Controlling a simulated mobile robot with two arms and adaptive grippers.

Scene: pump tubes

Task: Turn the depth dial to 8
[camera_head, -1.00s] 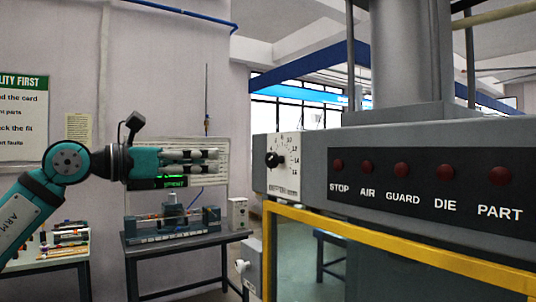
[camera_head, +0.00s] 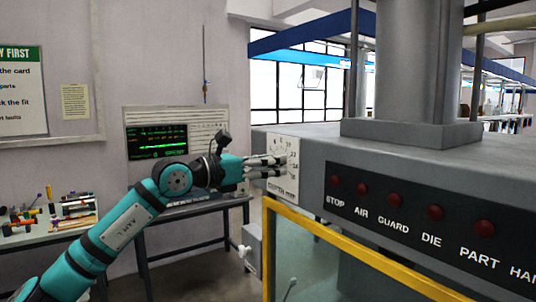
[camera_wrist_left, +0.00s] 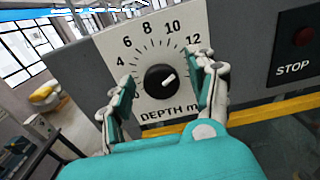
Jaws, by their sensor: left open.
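The depth dial (camera_wrist_left: 160,80) is a round black knob on a white scale plate (camera_wrist_left: 150,45) marked "DEPTH" in the left wrist view. Its white pointer line aims right and slightly up, on the 12 side of the scale, well clockwise of the 8 at the top. My left gripper (camera_wrist_left: 162,88) is open, with one finger on each side of the knob and apart from it. The right finger covers part of the scale beyond 12. In the head view my left gripper (camera_head: 268,167) is at the plate (camera_head: 283,188) and hides the knob. My right gripper is not in view.
The grey machine housing (camera_head: 310,160) carries the plate and a black panel (camera_head: 400,205) with red lamps to its right. A yellow guard frame (camera_head: 350,245) runs below. A bench with a green screen (camera_head: 157,142) stands behind my arm.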

